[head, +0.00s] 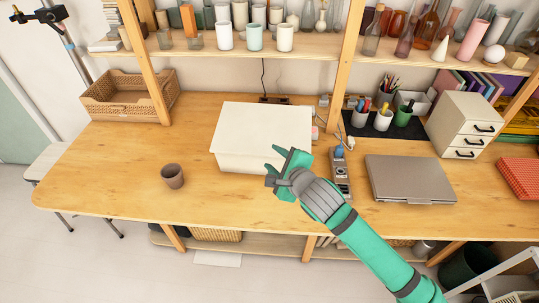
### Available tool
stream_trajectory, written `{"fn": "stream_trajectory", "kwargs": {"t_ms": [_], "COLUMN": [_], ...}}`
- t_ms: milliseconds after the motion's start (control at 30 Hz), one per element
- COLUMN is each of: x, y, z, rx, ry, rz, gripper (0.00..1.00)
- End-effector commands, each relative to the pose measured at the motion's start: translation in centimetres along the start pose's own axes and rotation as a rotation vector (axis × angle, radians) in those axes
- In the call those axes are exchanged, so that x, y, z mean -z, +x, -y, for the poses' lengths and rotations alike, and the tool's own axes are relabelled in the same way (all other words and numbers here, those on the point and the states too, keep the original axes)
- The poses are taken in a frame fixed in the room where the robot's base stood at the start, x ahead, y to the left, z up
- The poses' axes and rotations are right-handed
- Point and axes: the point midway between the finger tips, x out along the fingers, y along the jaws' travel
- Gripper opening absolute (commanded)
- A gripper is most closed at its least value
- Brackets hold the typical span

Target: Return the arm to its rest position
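My gripper (276,166) is at the end of my green arm, which reaches in from the lower right over the front part of the wooden table (120,160). Two teal fingertips show apart at the left of the dark gripper body, with nothing seen between them. The gripper overlaps the front right part of a white lidded box (245,130) in the picture. I cannot tell whether it touches the box.
A brown cup (172,176) stands alone on the left of the table. A closed grey laptop (410,179) and a small drawer unit (466,125) are at the right. A wicker basket (110,98) is at the back left. Shelves (240,45) with vessels rise behind.

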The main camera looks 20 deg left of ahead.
Motion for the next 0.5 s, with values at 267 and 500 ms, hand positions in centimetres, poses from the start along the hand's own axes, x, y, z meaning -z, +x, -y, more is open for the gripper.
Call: {"fn": "stream_trajectory", "kwargs": {"t_ms": [267,500], "x": [0.03,-0.05], "y": [-1.35,-1.3], "z": [0.08,0.07], "rx": [0.002,0.002], "ry": [-0.001,-0.001], "rz": [0.001,0.002], "gripper": [0.39,0.39]}}
